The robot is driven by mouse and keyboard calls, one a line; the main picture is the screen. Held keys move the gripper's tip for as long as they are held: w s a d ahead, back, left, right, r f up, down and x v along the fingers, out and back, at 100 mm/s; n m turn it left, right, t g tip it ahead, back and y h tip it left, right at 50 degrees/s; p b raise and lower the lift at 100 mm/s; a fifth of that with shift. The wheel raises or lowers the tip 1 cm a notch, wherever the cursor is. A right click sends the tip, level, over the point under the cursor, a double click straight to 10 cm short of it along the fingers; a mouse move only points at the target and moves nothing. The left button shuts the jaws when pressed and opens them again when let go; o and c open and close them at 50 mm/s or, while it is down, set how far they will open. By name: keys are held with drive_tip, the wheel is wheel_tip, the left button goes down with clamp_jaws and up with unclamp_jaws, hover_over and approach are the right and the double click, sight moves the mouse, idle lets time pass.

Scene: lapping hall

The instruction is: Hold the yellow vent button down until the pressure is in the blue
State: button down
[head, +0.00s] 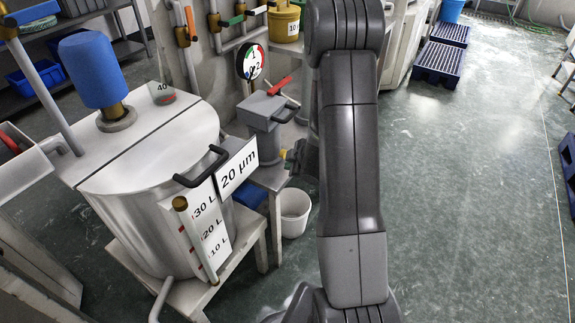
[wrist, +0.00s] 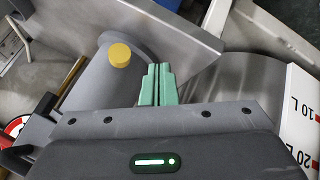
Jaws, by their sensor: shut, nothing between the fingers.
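The yellow vent button (wrist: 120,55) sits on the side of a grey cylindrical vessel (wrist: 100,85) in the wrist view. My gripper (wrist: 157,68) has its green fingers shut and empty. Its tips are to the right of and slightly below the button in the picture, apart from it. In the head view, a bit of the button (head: 284,153) shows beside the grey vessel (head: 266,138), close to my gripper (head: 298,157), mostly hidden by my arm. The round pressure gauge (head: 252,62) stands above the vessel; its needle is too small to read.
A steel tank (head: 150,215) labelled 20 µm, with a level scale, stands left of the vessel. A white bucket (head: 294,212) is on the floor below. The red-handled lever (head: 280,86) is on the vessel's top.

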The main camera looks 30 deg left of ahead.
drive_tip(key=p+v, duration=0.1)
drive_tip(key=v, duration=0.5)
drive_tip(key=shift+d+r+p, duration=0.15)
drive_tip(key=shift+r+p, duration=0.05)
drive_tip(key=shift+p, duration=0.2)
